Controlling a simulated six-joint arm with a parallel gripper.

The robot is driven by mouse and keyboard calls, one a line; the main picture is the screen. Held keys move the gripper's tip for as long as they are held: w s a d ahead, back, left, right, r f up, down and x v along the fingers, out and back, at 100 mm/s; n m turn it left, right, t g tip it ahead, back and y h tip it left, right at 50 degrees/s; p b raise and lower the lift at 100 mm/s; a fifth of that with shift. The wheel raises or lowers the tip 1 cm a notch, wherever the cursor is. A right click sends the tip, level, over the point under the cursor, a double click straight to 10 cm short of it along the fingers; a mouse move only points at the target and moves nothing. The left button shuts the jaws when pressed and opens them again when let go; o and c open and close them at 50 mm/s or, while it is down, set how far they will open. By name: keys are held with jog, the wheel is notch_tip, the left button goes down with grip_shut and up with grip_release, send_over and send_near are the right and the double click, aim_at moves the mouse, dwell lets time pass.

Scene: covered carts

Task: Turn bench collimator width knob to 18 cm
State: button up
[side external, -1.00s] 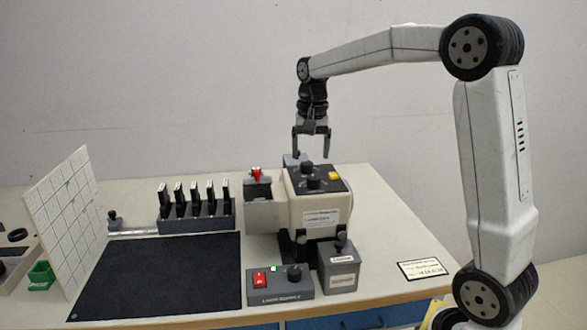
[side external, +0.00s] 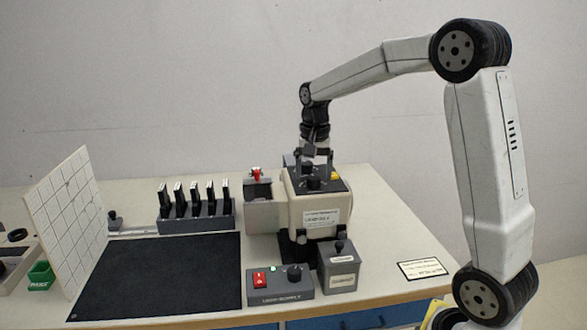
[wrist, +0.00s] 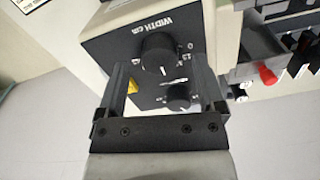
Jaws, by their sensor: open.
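The collimator (side external: 318,212) is a cream box with a dark top panel bearing two black knobs. The width knob (wrist: 159,53), marked WIDTH CM, has a white pointer line and lies between my fingers in the wrist view; it appears to be the nearer knob (side external: 313,183) in the side view. The second knob (wrist: 178,97) shows closer to my gripper's base in the wrist view. My gripper (side external: 313,168) is open, pointing down over the panel, one finger on each side (wrist: 159,64). Contact with the knob cannot be told. The scale numbers are too small to read.
A yellow button (wrist: 132,87) is beside the knobs. A grey holder with a red clip (side external: 257,174) adjoins the box. A slide rack (side external: 197,222), a laser supply (side external: 280,286) and a grey box (side external: 340,268) stand nearby. The black mat (side external: 160,275) is clear.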

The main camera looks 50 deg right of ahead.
jog(key=shift+f, duration=0.95)
grip_shut()
jog(key=shift+n, duration=2.5)
grip_release()
